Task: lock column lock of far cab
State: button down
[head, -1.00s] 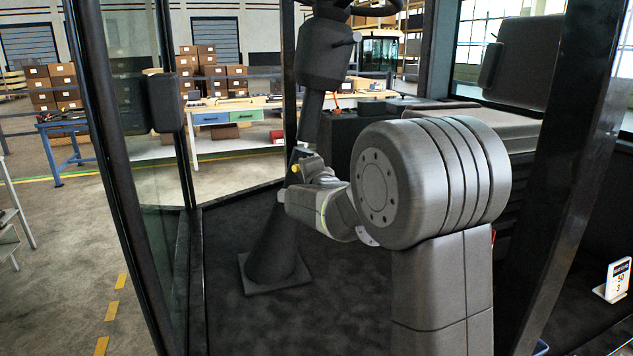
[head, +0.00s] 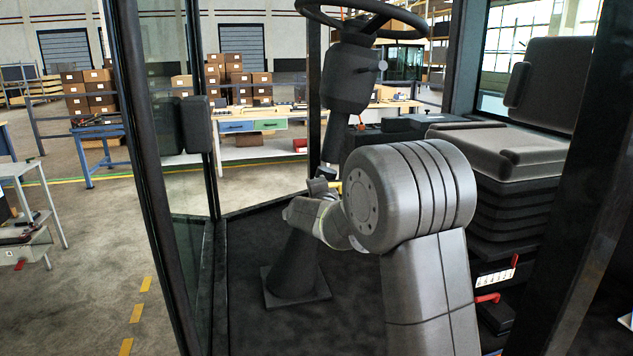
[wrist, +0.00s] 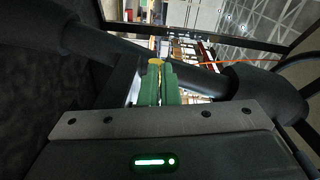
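The cab's dark steering column (head: 333,140) rises from a cone-shaped base (head: 293,268) to a housing (head: 350,76) under the steering wheel (head: 362,18). The column lock's yellow knob (head: 336,187) shows low on the column, partly hidden by my arm. In the wrist view the yellow knob (wrist: 155,62) sits at the tips of my green-fingered gripper (wrist: 159,82). The fingers are close together, with a thin yellow strip between them, and look shut on it. The column (wrist: 120,45) crosses behind the fingers. In the head view my gripper (head: 320,187) is beside the column.
A seat (head: 500,150) stands right of the column, with red levers (head: 487,298) low on its side. Door frame posts (head: 150,150) and (head: 560,200) flank the opening. A trolley (head: 28,205) stands outside at left. The cab floor (head: 250,320) around the base is clear.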

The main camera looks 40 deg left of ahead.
jog(key=shift+a+r+m+t+h+p, duration=0.3)
jog(key=shift+r+m+t+h+p, duration=0.2)
jog(key=shift+t+p, duration=0.55)
jog(key=shift+d+f+g, duration=0.1)
jog(key=shift+g, duration=0.35)
